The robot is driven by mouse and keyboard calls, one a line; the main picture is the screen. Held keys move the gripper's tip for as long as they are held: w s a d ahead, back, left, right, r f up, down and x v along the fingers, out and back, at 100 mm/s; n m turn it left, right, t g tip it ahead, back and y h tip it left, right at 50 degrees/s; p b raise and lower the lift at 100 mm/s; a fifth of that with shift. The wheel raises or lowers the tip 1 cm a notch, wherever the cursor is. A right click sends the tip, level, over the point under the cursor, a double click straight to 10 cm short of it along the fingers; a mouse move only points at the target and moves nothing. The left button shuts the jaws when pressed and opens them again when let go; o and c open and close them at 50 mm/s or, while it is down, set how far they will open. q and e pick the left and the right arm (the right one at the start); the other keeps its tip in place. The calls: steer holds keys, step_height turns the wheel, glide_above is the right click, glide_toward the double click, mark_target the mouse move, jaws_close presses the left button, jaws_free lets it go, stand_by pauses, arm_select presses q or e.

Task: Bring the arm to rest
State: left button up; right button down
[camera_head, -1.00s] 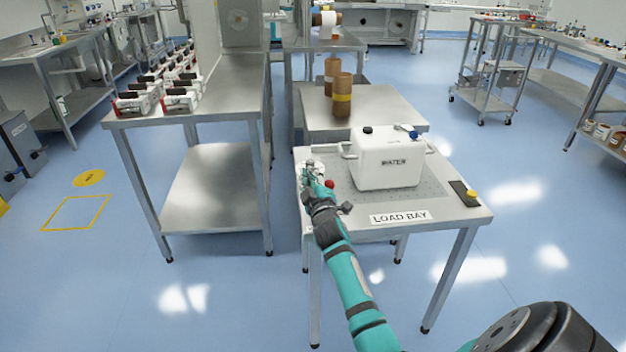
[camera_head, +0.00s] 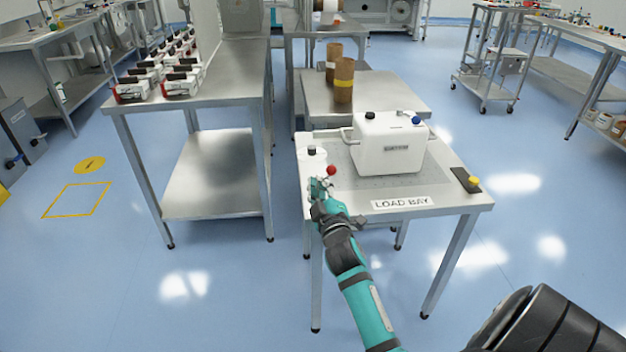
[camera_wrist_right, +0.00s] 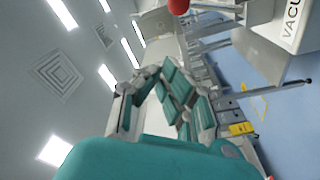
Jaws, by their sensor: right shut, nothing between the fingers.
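My right arm (camera_head: 358,285) reaches up from the lower right in the head view. My right gripper (camera_head: 319,187) is at the front left edge of the load bay table (camera_head: 455,203). It is shut and empty, just in front of a small white container with a dark cap (camera_head: 312,152) and a red ball-shaped knob (camera_head: 331,170). In the right wrist view the gripper's teal fingers (camera_wrist_right: 170,100) show close up, with nothing between them. My left gripper is not in view.
A white container with a blue cap (camera_head: 388,146) stands on the load bay table. A yellow button on a dark plate (camera_head: 472,182) is at its right edge. Brown rolls (camera_head: 343,82) stand on the table behind. A steel table (camera_head: 232,85) with several boxed devices is at left. Floor between is clear.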

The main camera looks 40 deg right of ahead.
steer(key=s+a+f+g+y, duration=0.1)
steer(key=a+f+g+y, duration=0.15)
steer(key=f, duration=0.75)
steer(key=s+a+f+g+y, duration=0.1)
steer(key=a+f, duration=0.3)
steer(key=f, duration=0.7)
steer(key=s+a+f+g+y, duration=0.1)
steer(key=s+a+f, duration=0.15)
steer(key=f, duration=0.25)
steer(key=s+a+f+m+g+y+p, duration=0.1)
steer(key=s+a+f, duration=0.15)
steer(key=f, duration=0.25)
steer(key=s+a+f+g+y, duration=0.1)
steer(key=s+f+g, duration=0.1)
steer(key=s+f, duration=0.3)
steer(key=s+a+f+m+g, duration=0.1)
steer(key=s+a+f+g, duration=0.3)
steer(key=s+f, duration=0.9)
steer(key=s+a+f+g, duration=0.1)
steer(key=s+f+g, duration=0.1)
steer(key=s, duration=0.9)
steer(key=s+a+f+m+g+y, duration=0.1)
steer(key=s+f, duration=0.4)
steer(key=s, duration=0.7)
steer(key=shift+s+a+f+m+g+p, duration=0.25)
steer(key=shift+g+p, duration=0.2)
steer(key=shift+g, duration=0.4)
steer(key=shift+y, duration=0.25)
